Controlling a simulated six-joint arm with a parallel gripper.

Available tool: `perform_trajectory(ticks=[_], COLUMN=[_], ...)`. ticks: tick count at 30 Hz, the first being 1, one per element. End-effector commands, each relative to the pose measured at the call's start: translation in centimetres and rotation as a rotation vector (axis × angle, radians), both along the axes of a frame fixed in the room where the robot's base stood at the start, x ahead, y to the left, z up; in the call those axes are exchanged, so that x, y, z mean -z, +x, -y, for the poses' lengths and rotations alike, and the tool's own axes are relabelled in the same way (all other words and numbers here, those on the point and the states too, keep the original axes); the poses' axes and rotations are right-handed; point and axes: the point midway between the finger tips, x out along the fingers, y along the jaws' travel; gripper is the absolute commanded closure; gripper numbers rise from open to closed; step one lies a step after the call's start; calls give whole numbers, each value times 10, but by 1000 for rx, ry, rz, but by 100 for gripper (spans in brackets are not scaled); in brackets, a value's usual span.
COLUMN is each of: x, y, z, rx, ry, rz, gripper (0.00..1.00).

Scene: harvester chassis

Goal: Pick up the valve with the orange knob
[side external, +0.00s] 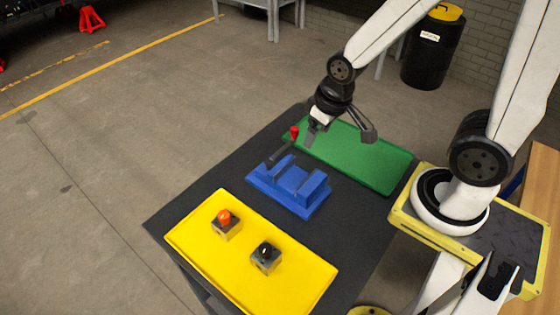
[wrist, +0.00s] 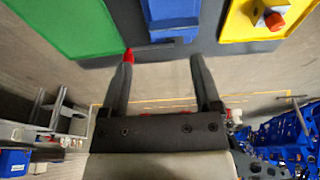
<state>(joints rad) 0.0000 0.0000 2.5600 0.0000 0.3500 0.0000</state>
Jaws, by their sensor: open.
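The valve with the orange knob (side external: 226,224) sits on the yellow tray (side external: 190,239); its block is light metallic with a dark top. In the wrist view the orange-knobbed valve (wrist: 272,18) shows at the upper right on the yellow tray (wrist: 237,25). A second valve with a black knob (side external: 265,258) sits on the same tray, to the right. My gripper (side external: 340,143) is open and empty. It is above the far part of the table, near the green tray, well away from the orange-knobbed valve. In the wrist view the fingers (wrist: 160,58) are wide apart.
A blue vise (side external: 290,186) with a red-tipped handle (side external: 294,132) stands between the yellow tray and the green tray (side external: 360,157). The green tray looks empty. The dark table (side external: 165,217) has bare strips around the trays.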

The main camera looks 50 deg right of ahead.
Motion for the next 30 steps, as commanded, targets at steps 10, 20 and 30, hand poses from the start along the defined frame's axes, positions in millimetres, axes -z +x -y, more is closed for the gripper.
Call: perform_trajectory(ticks=[10, 20, 30], x=[10, 42, 63], y=[-7, -30, -40], z=[-6, -37, -86], rx=[70, 346, 680], ry=[47, 246, 512], rz=[-68, -329, -608], gripper=[19, 19, 19])
